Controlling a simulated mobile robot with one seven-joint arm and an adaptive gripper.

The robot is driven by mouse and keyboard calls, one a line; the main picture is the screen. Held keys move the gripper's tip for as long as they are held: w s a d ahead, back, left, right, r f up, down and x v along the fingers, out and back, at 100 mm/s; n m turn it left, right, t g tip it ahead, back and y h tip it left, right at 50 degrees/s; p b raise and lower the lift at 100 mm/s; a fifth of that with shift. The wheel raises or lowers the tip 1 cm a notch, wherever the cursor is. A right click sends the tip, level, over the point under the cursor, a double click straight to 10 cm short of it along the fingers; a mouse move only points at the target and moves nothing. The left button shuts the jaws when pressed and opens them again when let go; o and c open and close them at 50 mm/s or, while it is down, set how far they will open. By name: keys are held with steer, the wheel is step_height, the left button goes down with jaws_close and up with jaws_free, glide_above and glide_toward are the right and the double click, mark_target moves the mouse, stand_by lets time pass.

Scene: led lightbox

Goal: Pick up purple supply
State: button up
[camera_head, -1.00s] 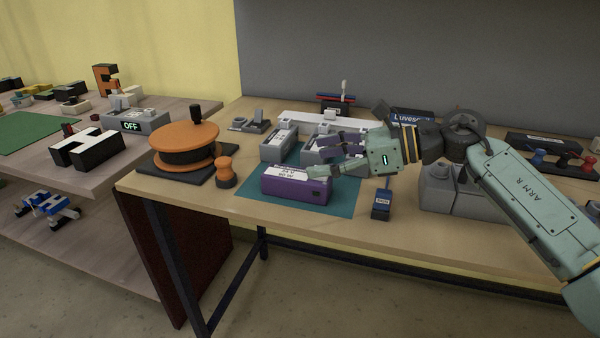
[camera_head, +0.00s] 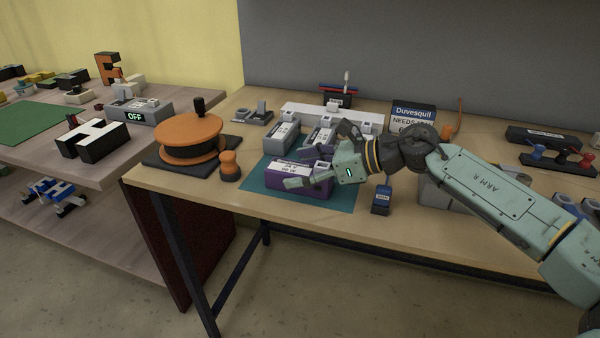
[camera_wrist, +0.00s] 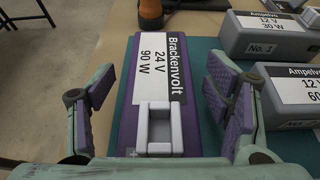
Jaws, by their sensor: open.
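The purple supply (camera_head: 285,188) is a purple box with a white label on top, lying on the teal mat (camera_head: 345,199). In the wrist view the purple supply (camera_wrist: 193,128) shows the label "Brackenvolt 24 V 90 W" and a grey handle-like block at its near end. My gripper (camera_head: 308,175) is at the right end of the box. In the wrist view my gripper (camera_wrist: 165,95) is open, with one finger on each side of the box. I see gaps between the pads and its sides, and nothing is held.
Grey Ampelvo supplies (camera_wrist: 268,38) stand close on the right in the wrist view. An orange spool (camera_head: 190,137) and a small orange knob piece (camera_head: 229,166) stand to the left. A small blue-topped block (camera_head: 381,199) stands to the right of the mat.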

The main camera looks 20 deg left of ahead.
steer(key=shift+a, duration=0.15)
steer(key=shift+c, duration=0.4)
steer(key=c, duration=1.5)
steer(key=shift+c, duration=0.2)
steer(key=shift+r, duration=0.15)
